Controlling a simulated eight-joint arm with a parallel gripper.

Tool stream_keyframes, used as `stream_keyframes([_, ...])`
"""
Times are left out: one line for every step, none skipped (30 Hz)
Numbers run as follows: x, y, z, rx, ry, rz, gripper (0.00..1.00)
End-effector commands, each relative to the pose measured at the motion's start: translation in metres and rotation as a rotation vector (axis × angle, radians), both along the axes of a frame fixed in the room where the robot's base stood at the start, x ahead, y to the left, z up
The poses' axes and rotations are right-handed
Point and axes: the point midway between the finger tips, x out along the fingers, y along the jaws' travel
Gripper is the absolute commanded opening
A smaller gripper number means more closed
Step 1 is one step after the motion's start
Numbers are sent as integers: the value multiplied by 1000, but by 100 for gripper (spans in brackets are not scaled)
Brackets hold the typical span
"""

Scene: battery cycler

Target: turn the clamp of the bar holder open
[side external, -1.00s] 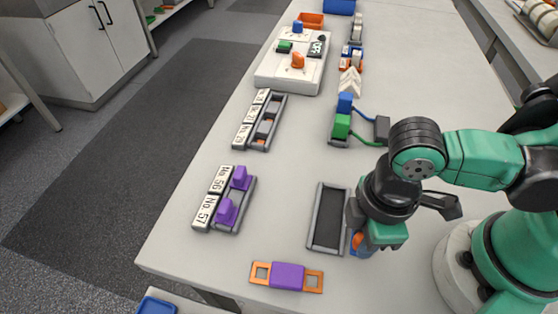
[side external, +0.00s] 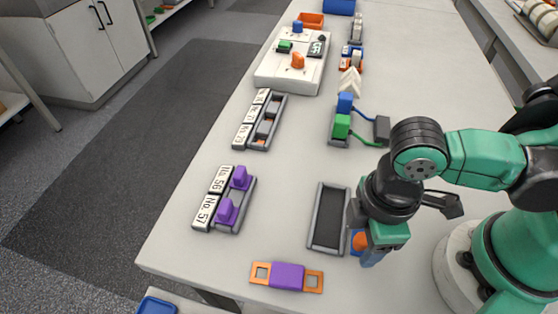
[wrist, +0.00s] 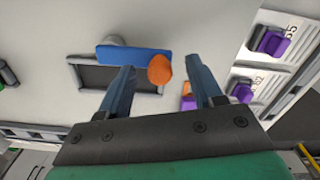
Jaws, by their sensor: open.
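The bar holder shows in the wrist view as a blue bar (wrist: 128,55) beside a dark tray, with its rounded orange clamp knob (wrist: 160,69) at the right end. In the side view the orange knob (side external: 360,241) stands right of the tray, partly hidden by my gripper. My gripper (wrist: 161,66) is open. Its two fingers lie left and right of the orange knob in the wrist view, with gaps on both sides; I cannot tell the height between them. In the side view my gripper (side external: 374,258) points down close beside the knob.
The empty dark tray (side external: 313,228) lies left of the holder. A purple bar with orange end tabs (side external: 287,277) lies near the table's front edge. A rack with purple blocks (side external: 246,206) and label plates stands at the left. Green and blue wired blocks (side external: 342,125) stand behind.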

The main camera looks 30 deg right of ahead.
Motion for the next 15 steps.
stream_keyframes([0, 0, 1, 0, 0, 0, 60])
stream_keyframes([0, 0, 2, 0, 0, 0, 60])
stream_keyframes([0, 0, 3, 0, 0, 0, 60])
stream_keyframes([0, 0, 5, 0, 0, 0, 60])
stream_keyframes([0, 0, 7, 0, 0, 0, 60])
stream_keyframes([0, 0, 10, 0, 0, 0, 60])
stream_keyframes([0, 0, 12, 0, 0, 0, 60])
stream_keyframes([0, 0, 15, 0, 0, 0, 60])
stream_keyframes([0, 0, 18, 0, 0, 0, 60])
stream_keyframes([0, 0, 21, 0, 0, 0, 60])
stream_keyframes([0, 0, 24, 0, 0, 0, 60])
stream_keyframes([0, 0, 27, 0, 0, 0, 60])
stream_keyframes([0, 0, 30, 0, 0, 0, 60])
stream_keyframes([0, 0, 33, 0, 0, 0, 60])
stream_keyframes([0, 0, 37, 0, 0, 0, 60])
